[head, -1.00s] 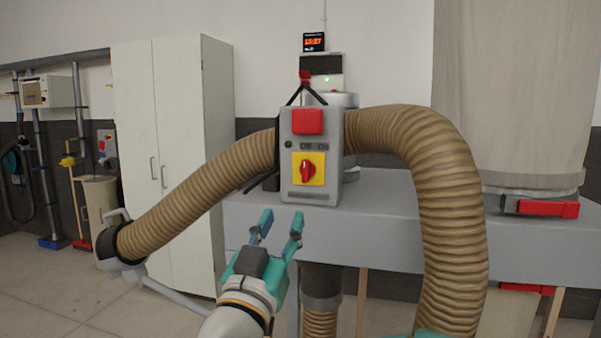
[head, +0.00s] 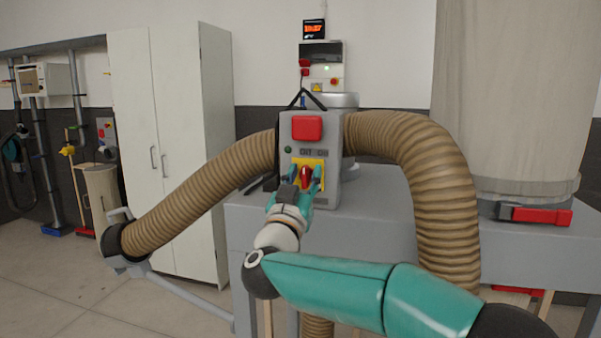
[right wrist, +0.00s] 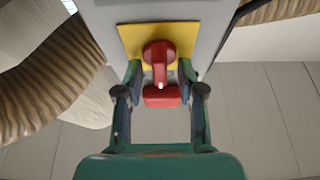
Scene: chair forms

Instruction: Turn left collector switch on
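The grey switch box (head: 335,150) hangs at the front of the collector. It carries a large red button (head: 307,128) above a yellow plate (head: 313,163) with a red rotary knob (head: 305,175). OFF and ON lettering shows above the plate. My right gripper (head: 305,180) is in front of the knob. In the right wrist view the gripper (right wrist: 160,97) is open, its fingers on either side of the red knob (right wrist: 160,75), with gaps between. The knob's handle stands upright there. My left gripper is out of view.
A ribbed brown hose (head: 445,190) arches right of the box, and another (head: 205,185) runs left. The grey collector body (head: 385,225) lies behind. A white cabinet (head: 180,130) stands to the left; a filter bag (head: 510,90) rises at right.

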